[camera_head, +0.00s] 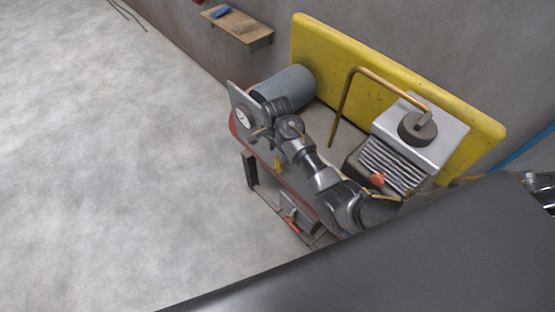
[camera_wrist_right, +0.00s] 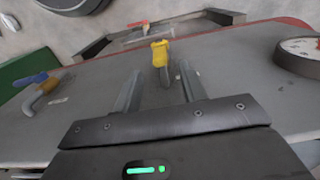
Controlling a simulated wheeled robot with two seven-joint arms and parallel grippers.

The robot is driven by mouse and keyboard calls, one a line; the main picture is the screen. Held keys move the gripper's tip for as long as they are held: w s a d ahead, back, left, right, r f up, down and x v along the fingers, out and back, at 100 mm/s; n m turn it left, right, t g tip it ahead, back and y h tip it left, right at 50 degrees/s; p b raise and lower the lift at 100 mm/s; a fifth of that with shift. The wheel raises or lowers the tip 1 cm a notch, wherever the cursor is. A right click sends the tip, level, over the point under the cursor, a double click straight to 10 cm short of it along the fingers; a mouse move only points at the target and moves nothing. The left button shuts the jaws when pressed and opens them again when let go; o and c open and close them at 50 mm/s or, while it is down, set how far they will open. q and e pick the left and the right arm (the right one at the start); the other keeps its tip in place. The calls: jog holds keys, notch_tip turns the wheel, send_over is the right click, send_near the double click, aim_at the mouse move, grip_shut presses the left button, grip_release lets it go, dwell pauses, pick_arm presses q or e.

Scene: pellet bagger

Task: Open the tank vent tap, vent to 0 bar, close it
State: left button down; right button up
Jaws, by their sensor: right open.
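A small tap with a yellow handle (camera_wrist_right: 160,52) stands up between the fingers of my right gripper (camera_wrist_right: 160,84) in the right wrist view. The fingers are open, one on each side, and whether they touch it cannot be told. In the head view a yellow bit (camera_head: 277,161) shows beside my right arm. A round white-faced gauge (camera_wrist_right: 303,47) is at the right of the wrist view and also shows in the head view (camera_head: 242,118); its reading is too small to tell. My left gripper is out of view.
A brass tap with a blue handle (camera_wrist_right: 40,83) is at the left of the wrist view. A finned block (camera_head: 392,165), a bent copper pipe (camera_head: 340,107) and a yellow panel (camera_head: 330,55) stand behind my arm. A red-handled part (camera_head: 292,223) is low in front. The floor at left is clear.

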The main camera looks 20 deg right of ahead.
aim_at(277, 158)
notch_tip(277, 158, down, 7)
jog(key=shift+f, duration=0.1)
dwell(0.3)
grip_shut()
jog(key=shift+p, duration=0.3)
